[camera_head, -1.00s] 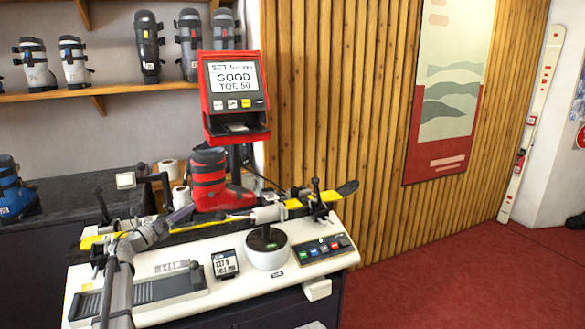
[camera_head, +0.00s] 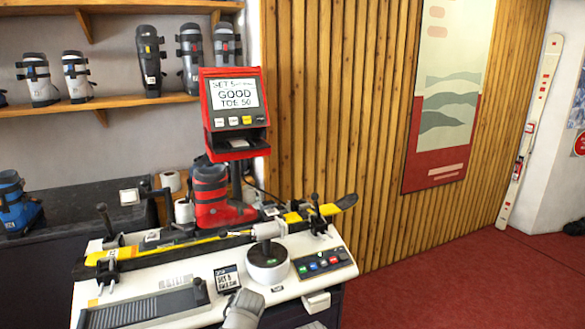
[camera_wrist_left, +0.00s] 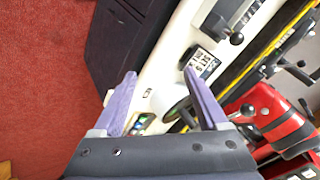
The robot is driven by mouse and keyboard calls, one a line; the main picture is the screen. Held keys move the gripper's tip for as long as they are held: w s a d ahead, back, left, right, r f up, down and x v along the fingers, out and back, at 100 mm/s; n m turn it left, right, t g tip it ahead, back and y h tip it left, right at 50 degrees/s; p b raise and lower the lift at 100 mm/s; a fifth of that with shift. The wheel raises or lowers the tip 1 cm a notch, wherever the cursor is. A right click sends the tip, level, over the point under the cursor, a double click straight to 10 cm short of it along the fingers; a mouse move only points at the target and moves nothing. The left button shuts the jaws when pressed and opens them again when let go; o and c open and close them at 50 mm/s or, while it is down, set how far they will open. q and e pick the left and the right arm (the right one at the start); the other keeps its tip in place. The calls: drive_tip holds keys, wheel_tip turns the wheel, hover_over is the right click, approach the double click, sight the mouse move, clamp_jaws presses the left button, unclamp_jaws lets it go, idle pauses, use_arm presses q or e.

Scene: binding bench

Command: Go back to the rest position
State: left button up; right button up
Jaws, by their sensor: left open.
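My left gripper (camera_wrist_left: 165,98) shows in the left wrist view with its two purple fingers spread wide. It is empty, above the front edge of the white bench (camera_head: 150,277). In the head view only a grey piece of my arm (camera_head: 243,311) shows at the bottom edge, and the fingers are out of sight. My right gripper is in neither view. The yellow and black ski (camera_head: 190,246) lies across the bench, with the red boot (camera_head: 212,200) standing at it. The boot also shows in the left wrist view (camera_wrist_left: 280,115).
A round white dial unit (camera_head: 267,267), a button panel (camera_head: 322,263) and a small display card (camera_head: 228,279) sit on the bench top. Black clamp levers stick up beside the ski. Red floor is clear at right.

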use_arm(q)
drive_tip(key=s+d+f+n+g+p, duration=0.1)
drive_tip(key=s+d+g, duration=0.2)
drive_tip(key=s, duration=0.8)
drive_tip(key=s+d+f+n+g+h, duration=0.1)
drive_tip(key=s+d+g, duration=0.3)
drive_tip(key=s, duration=0.8)
drive_tip(key=shift+d+f+n+g+h+p, duration=0.3)
drive_tip(key=shift+d+f+p, duration=0.1)
drive_tip(key=shift+d, duration=0.5)
